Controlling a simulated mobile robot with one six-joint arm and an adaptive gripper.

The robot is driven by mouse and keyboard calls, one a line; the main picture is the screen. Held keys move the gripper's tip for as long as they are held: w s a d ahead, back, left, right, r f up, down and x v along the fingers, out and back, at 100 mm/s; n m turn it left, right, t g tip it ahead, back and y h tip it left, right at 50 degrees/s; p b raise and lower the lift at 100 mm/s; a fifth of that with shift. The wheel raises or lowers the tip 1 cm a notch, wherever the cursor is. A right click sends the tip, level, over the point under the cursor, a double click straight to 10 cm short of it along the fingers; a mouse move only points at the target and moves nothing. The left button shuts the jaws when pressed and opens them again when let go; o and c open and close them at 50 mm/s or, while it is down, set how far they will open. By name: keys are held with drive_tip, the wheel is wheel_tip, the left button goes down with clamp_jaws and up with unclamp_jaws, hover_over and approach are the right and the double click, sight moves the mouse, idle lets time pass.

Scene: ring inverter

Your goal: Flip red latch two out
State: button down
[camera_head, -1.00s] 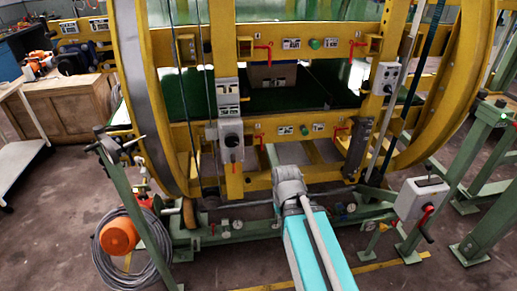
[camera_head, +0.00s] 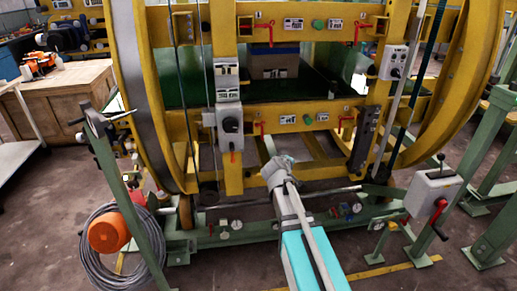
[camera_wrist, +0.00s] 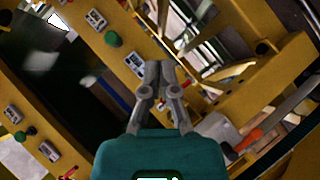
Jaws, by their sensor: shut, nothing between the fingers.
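Several red latches sit on the yellow ring frame (camera_head: 225,45). In the head view, an upper left red latch (camera_head: 266,30) and an upper right one (camera_head: 357,29) flank the upper labels. A lower left red latch (camera_head: 261,129) and a lower right one (camera_head: 344,123) are on the lower beam. I cannot tell which is number two. My gripper (camera_wrist: 158,70) is shut and empty in the wrist view, in front of the yellow beam. In the head view my arm's end lies below the lower beam; its fingers are not clear. An orange-red handle (camera_wrist: 248,138) shows right of the gripper in the wrist view.
Green knobs (camera_head: 307,119) and labels (camera_head: 288,119) sit between the latches. A grey switch box (camera_head: 230,126) hangs on the left upright. A control box with a red lever (camera_head: 432,190) stands at right. An orange reel (camera_head: 107,232) and coiled cable lie at left.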

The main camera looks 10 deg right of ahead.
drive_tip(key=w+a+f+n+t+y+b, duration=0.1)
drive_tip(key=w+a+n+t+y+b, duration=0.4)
drive_tip(key=w+n, duration=0.6)
drive_tip(key=a+n+t+b, duration=0.1)
drive_tip(key=a+t+b, duration=0.1)
drive_tip(key=a+b, duration=0.1)
drive_tip(key=shift+w+a+f+y, duration=0.25)
drive_tip(key=shift+a+f+y, duration=0.15)
drive_tip(key=shift+a, duration=0.15)
drive_tip(key=shift+w, duration=0.1)
drive_tip(key=w, duration=0.9)
drive_tip(key=shift+w+d, duration=0.25)
drive_tip(key=shift+w, duration=0.15)
drive_tip(key=shift+a, duration=0.1)
